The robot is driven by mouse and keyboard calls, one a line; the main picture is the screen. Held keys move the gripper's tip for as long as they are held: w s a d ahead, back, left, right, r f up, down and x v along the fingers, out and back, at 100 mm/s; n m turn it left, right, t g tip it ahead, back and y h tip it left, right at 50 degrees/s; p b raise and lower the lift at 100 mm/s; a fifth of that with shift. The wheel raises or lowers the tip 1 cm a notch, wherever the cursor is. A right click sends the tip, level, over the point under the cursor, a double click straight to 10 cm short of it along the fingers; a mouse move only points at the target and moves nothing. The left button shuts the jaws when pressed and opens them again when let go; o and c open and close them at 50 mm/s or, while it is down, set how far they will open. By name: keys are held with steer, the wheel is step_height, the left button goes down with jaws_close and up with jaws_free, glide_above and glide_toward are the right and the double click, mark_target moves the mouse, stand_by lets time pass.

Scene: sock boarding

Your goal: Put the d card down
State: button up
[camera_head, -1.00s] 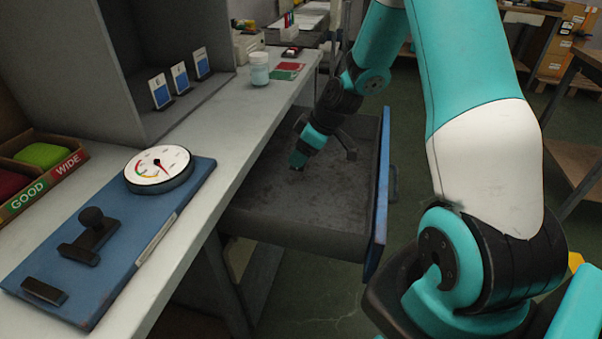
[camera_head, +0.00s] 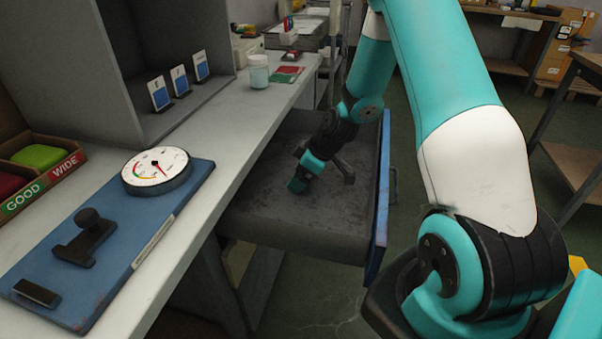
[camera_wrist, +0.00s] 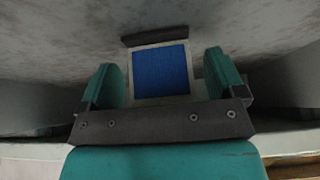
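A card (camera_wrist: 160,72) with a blue panel and a pale border shows in the wrist view, with a dark bar-like base (camera_wrist: 155,37) at its far end. No letter can be read on it. My gripper (camera_head: 298,183) points down into the open drawer (camera_head: 330,215), low over its dark floor. In the wrist view its two teal fingers (camera_wrist: 162,80) stand apart on either side of the card, with narrow gaps seeming to show. In the head view the card is hidden by my gripper.
Three blue-and-white cards (camera_head: 180,81) stand in the grey box on the bench. A gauge (camera_head: 157,170) on a blue board, a jar (camera_head: 259,71) and a tray of colored items (camera_head: 40,157) are also on the bench. The drawer's front half looks clear.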

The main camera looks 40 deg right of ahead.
steer(key=p+v, duration=0.2)
steer(key=v, duration=1)
steer(key=s+a+r+g+y, duration=0.1)
steer(key=s+a+r, duration=0.3)
steer(key=a, duration=0.5)
steer(key=s+a+r+g, duration=0.1)
steer(key=a+r, duration=0.5)
steer(key=a, duration=0.2)
steer(key=s+a+r+g, duration=0.1)
steer(key=s+a+r, duration=0.1)
steer(key=s+a, duration=0.3)
steer(key=s+a+r+g, duration=0.1)
steer(key=s+a, duration=0.4)
steer(key=s, duration=0.6)
steer(key=shift+r+m+g, duration=0.3)
steer(key=shift+r+g, duration=0.1)
steer(key=shift+r, duration=0.45)
